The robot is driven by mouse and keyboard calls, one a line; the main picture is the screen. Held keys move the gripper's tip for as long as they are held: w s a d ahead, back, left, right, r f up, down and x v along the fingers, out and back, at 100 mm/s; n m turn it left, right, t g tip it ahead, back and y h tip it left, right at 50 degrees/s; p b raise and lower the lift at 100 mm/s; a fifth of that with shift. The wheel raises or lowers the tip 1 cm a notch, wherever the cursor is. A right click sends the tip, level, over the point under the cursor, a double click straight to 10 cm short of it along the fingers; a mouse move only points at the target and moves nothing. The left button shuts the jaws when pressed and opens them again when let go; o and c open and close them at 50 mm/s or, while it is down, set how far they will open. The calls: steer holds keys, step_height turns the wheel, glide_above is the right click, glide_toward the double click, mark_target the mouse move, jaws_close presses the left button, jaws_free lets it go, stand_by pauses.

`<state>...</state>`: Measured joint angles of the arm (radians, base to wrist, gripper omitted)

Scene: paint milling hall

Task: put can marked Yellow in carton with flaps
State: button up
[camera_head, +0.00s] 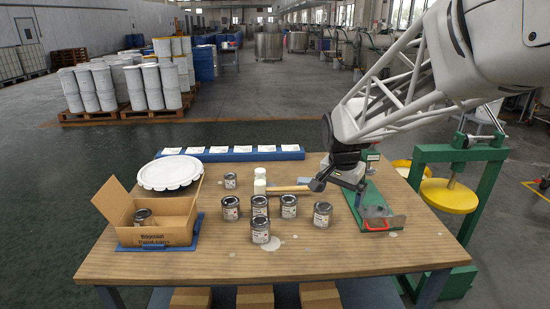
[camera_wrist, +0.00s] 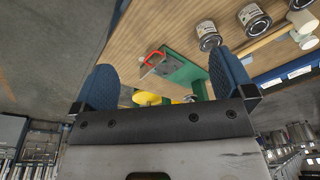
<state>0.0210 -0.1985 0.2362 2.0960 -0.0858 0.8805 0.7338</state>
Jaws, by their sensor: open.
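The label words are too small to read, so I cannot tell which is Yellow. The open cardboard carton with flaps (camera_head: 167,232) stands at the left with one can (camera_head: 143,217) inside.
A hammer (camera_head: 290,190) lies behind the cans. A white round lid (camera_head: 169,173) is behind the carton. A green press-like fixture with a red handle (camera_head: 380,224) is at the right. A blue strip with white cards (camera_head: 230,154) runs along the back. The table's front is clear.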

steer(key=w+d+f+m, duration=0.1)
steer(key=w+f+m, duration=0.1)
steer(key=w+f, duration=0.35)
steer(key=w+f+m, duration=0.2)
steer(key=w+f, duration=0.1)
steer(key=w, duration=0.6)
steer(key=m+g, duration=0.1)
steer(key=m, duration=0.3)
glide_above(323, 207)
steer(key=shift+h, duration=0.3)
steer(key=f, duration=0.9)
steer(key=shift+a+f, duration=0.25)
steer(key=shift+f, duration=0.05)
steer(key=shift+w+f, duration=0.2)
steer(key=shift+f, duration=0.05)
steer(key=shift+d+f, duration=0.2)
steer(key=shift+f, duration=1.05)
steer(key=shift+f, duration=0.1)
steer(key=shift+s+d+f, duration=0.1)
steer(key=shift+d+f, duration=0.05)
steer(key=shift+f, duration=1.1)
steer(key=shift+d+f, duration=0.15)
steer(key=shift+f, duration=1.1)
steer(key=shift+c, duration=0.3)
